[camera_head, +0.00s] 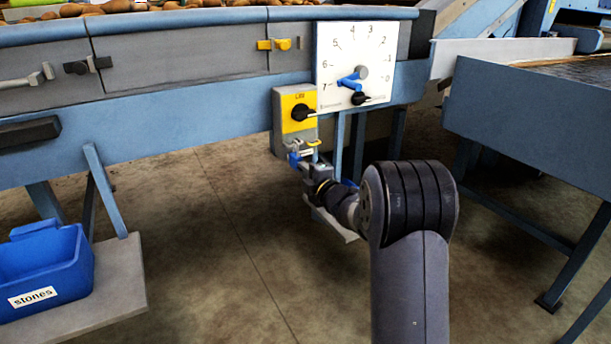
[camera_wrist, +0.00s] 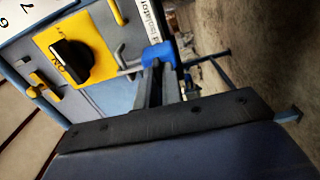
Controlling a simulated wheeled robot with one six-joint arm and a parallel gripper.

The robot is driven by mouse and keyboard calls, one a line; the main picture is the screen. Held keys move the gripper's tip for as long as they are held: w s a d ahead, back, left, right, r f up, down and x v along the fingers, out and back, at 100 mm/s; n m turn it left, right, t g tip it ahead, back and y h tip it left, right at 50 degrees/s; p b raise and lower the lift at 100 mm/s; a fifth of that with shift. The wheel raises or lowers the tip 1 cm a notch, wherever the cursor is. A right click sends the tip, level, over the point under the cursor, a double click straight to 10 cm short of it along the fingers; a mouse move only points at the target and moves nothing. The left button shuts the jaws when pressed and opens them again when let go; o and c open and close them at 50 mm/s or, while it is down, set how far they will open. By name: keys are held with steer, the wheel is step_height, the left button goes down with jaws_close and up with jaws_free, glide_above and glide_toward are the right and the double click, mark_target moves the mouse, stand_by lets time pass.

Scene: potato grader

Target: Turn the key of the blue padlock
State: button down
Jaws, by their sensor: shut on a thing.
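The blue padlock (camera_head: 294,159) hangs just below the yellow isolator plate, at the left of my gripper (camera_head: 307,164) in the head view. In the wrist view the blue padlock (camera_wrist: 158,54) shows right at the tips of my gripper (camera_wrist: 160,78), beside a grey hasp rod. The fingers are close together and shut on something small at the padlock. The key itself is hidden between the fingertips, so its angle cannot be told.
A yellow isolator plate (camera_head: 298,108) with a black knob is just above the padlock. Above it is a white dial panel (camera_head: 325,70) with a blue pointer. A blue stones bin (camera_head: 70,270) stands at lower left. Open floor lies below the machine.

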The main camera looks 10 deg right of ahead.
steer(key=shift+n, duration=0.3)
steer(key=c, duration=1.5)
jaws_free()
steer(key=shift+c, duration=0.2)
steer(key=p+v, duration=0.2)
steer(key=v, duration=0.8)
steer(key=shift+s, duration=0.4)
steer(key=shift+w, duration=0.1)
